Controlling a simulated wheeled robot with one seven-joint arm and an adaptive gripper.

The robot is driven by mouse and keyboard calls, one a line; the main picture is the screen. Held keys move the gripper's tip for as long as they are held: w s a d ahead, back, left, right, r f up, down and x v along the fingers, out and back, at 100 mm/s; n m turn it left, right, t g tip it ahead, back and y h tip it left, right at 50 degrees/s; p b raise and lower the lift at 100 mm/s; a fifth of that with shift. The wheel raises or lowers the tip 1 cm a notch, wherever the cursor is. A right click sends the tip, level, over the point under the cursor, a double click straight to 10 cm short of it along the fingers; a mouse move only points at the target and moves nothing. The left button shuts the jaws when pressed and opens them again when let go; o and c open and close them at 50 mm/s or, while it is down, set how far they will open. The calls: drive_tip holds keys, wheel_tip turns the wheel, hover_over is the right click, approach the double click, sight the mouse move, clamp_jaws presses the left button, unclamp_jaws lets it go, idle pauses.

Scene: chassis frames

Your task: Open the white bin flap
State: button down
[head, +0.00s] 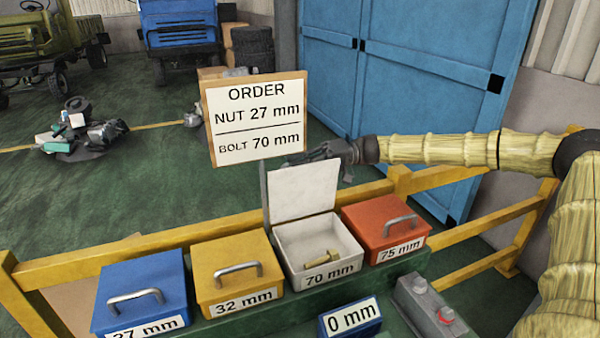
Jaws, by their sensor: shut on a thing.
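The white bin (345,238) labelled 70 mm stands between the yellow and red bins. Its flap (303,190) is raised, standing nearly upright at the back of the bin, with its inner face towards me. A brass-coloured bolt (322,259) lies inside the open bin. My gripper (318,155) is at the top of the flap, reaching in from the right, and is shut on the flap. The fingertips and the flap's outer face, with any handle there, are mostly hidden.
Blue (140,285), yellow (232,270) and red (385,228) lidded bins stand in the row, all shut. An order sign (255,120) reads nut 27 mm, bolt 70 mm. A yellow rail (130,245) runs behind.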

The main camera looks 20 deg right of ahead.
drive_tip(key=c, duration=1.6)
unclamp_jaws()
drive_tip(key=shift+c, duration=0.2)
drive_tip(key=shift+o, duration=0.8)
drive_tip(key=shift+d, duration=0.35)
drive_tip(key=d, duration=1.1)
drive_tip(key=shift+s+d, duration=0.15)
drive_tip(key=shift+s, duration=0.2)
drive_tip(key=shift+d, duration=0.1)
